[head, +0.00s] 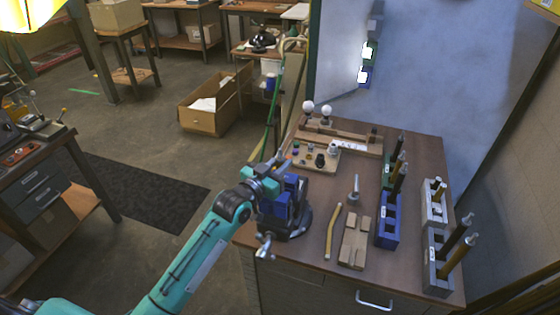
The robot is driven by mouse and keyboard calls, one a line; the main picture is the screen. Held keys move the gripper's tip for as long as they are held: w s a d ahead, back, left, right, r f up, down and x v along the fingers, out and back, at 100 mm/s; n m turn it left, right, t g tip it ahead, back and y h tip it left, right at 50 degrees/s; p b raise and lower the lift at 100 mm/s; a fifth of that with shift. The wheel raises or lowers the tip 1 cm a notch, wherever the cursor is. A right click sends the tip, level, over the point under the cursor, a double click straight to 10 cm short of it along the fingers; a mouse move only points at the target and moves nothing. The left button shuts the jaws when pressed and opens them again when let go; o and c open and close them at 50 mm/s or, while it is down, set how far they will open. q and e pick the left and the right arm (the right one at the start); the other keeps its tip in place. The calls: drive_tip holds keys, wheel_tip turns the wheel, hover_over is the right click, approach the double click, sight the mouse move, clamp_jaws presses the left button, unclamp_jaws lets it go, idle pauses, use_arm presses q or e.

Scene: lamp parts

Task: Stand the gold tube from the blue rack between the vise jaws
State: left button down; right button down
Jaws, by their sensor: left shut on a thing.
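The vise (285,208), with blue jaws, stands at the table's left edge. My left gripper (270,179) is over the vise, close to the tops of its jaws. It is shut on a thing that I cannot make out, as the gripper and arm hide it. I cannot tell whether that thing is between the jaws. The blue rack (388,233) stands right of the middle of the table, with a dark tube (397,185) upright towards its back. A gold, slightly bent rod (333,231) lies on the table between vise and rack. My right gripper is out of view.
A grooved wooden block (355,241) and a small grey upright part (354,188) are left of the blue rack. A green rack (388,172), a white rack (436,213) and a grey rack (436,277) stand nearby. A wooden tray (325,163) holds small parts behind.

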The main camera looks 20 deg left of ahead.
use_arm(q)
drive_tip(key=shift+f, duration=0.4)
idle(0.4)
idle(0.6)
drive_tip(key=shift+f, duration=0.5)
drive_tip(key=c, duration=1.2)
unclamp_jaws()
drive_tip(key=shift+s, duration=0.1)
